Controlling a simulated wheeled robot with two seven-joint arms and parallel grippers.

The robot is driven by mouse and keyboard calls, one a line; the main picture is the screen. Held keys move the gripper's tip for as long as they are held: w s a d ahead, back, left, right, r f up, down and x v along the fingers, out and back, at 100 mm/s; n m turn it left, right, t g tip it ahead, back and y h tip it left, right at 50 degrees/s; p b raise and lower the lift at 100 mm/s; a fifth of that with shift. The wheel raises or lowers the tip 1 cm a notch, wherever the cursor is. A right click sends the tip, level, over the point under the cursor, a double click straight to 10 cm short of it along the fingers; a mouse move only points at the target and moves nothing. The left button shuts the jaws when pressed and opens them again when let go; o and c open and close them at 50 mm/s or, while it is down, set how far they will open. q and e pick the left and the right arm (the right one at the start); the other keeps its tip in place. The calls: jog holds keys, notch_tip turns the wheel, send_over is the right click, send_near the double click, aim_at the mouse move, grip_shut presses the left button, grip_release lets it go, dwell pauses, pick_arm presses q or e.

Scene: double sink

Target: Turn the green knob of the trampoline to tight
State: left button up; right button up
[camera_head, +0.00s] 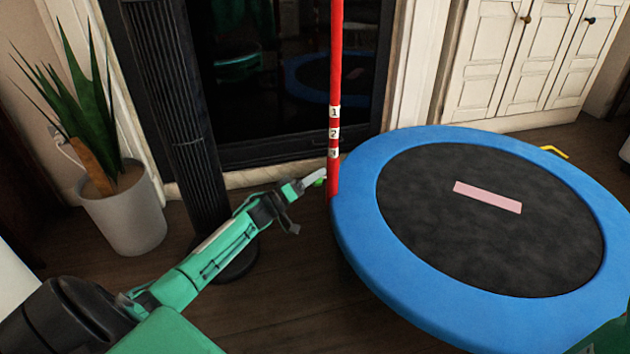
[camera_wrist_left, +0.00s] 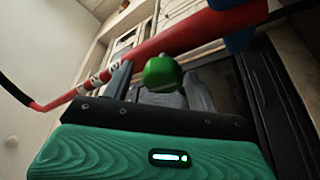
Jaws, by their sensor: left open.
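The trampoline (camera_head: 375,255) has a blue padded rim and a black mat. A red pole (camera_head: 335,60) stands at its left edge, with white labels 1, 2 and 3. The green knob (camera_head: 319,183) is low on the pole's left side, partly hidden by my left gripper (camera_head: 306,184). In the left wrist view, the round green knob (camera_wrist_left: 161,74) shows just ahead of my open left gripper (camera_wrist_left: 160,88), seemingly between its fingers. The red pole (camera_wrist_left: 190,40) crosses behind it. I cannot tell whether the fingers touch the knob. My right gripper is out of view.
A black tower fan (camera_head: 175,100) stands behind my left arm, its round base on the floor. A potted plant (camera_head: 125,215) is at the left. White cabinets (camera_head: 525,60) line the back right. A pink strip (camera_head: 487,197) lies on the mat.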

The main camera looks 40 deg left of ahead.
pick_arm(q)
jog(key=c, duration=1)
